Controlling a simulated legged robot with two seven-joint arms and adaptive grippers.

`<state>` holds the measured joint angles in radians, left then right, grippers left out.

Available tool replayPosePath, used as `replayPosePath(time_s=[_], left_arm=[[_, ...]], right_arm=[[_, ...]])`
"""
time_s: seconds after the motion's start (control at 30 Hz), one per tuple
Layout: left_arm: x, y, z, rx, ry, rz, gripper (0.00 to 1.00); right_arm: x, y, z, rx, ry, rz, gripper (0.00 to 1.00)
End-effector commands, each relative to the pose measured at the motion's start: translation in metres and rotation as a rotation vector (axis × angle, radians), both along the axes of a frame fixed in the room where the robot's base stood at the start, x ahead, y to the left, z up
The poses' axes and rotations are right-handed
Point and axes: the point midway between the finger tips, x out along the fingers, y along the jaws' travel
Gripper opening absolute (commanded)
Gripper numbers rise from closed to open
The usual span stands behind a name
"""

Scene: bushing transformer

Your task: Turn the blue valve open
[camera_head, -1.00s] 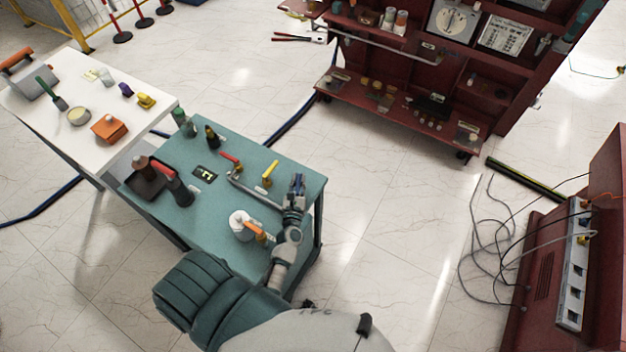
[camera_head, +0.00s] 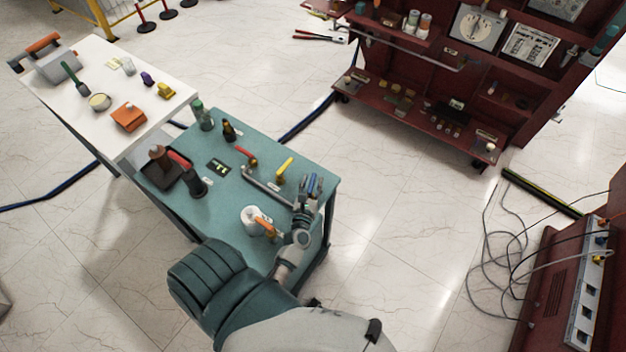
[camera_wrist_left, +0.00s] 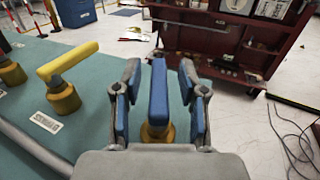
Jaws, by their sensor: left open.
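The blue valve (camera_wrist_left: 158,92) has an upright blue handle on a brass-coloured base, seen in the middle of the left wrist view. My left gripper (camera_wrist_left: 160,76) is open, with one blue-padded finger on each side of the handle and visible gaps between. In the head view my left gripper (camera_head: 312,187) is over the right edge of the teal table (camera_head: 225,235), where it largely hides the blue valve. My right gripper is not in view.
A yellow-handled valve (camera_wrist_left: 66,78) stands left of the gripper, and a red-handled one (camera_head: 246,156) lies further left. A white roll-like item with an orange handle (camera_head: 266,227) is near my forearm. A white table (camera_head: 75,110) adjoins at left.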

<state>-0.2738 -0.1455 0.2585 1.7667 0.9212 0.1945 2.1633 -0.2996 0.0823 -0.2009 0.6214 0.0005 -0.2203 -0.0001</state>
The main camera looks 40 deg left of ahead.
Motion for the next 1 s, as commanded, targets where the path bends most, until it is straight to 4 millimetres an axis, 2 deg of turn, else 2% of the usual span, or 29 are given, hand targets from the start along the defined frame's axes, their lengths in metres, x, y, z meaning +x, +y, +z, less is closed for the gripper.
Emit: replayPosePath(time_s=[0.2, 0.4, 0.6, 0.87, 1.0], left_arm=[[-0.045, -0.021, -0.001, -0.001, 0.004, -0.001, 0.42], [-0.079, -0.038, -0.002, 0.0, 0.004, -0.001, 0.42], [-0.095, -0.045, -0.001, -0.001, 0.003, 0.0, 0.42], [-0.096, -0.046, -0.001, -0.001, 0.002, 0.0, 0.42], [-0.086, -0.053, 0.005, 0.075, 0.019, -0.049, 0.07]], right_arm=[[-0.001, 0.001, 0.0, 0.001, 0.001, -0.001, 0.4], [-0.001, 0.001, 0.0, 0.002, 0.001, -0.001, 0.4], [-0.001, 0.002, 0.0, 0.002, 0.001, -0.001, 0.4], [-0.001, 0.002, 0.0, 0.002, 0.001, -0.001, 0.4], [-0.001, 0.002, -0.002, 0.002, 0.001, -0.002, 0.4]])
